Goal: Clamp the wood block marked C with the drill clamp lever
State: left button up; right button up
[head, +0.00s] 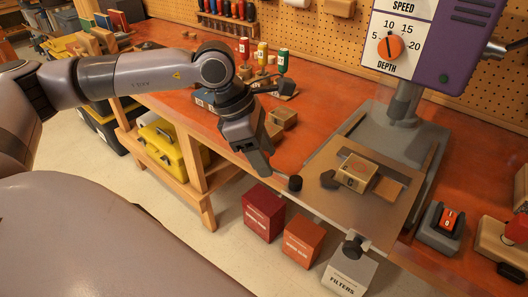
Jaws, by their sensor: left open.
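A pale wood block (354,175) with a small dark mark, too small to read for sure, sits on the drill press table (325,205). A dark rounded piece (328,180) is close by its left side. A black knob (295,184) sits at the table's left corner, and another dark knob (352,246) is at its front edge; I cannot tell which belongs to the clamp lever. My left gripper (258,158) is open, pointing down, left of the drill table and apart from the block and both knobs. My right gripper is out of view.
The purple drill press head (425,45) stands over the back. Other wood blocks (284,117) lie on the red bench behind my left gripper. Coloured bottles (262,55) stand farther back. Red, orange and white boxes (264,212) are below the bench edge. A red switch (447,220) sits at right.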

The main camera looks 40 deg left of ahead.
pick_arm(q)
jog(key=shift+f, duration=0.15)
grip_shut()
jog(key=shift+f, duration=0.1)
dwell(0.3)
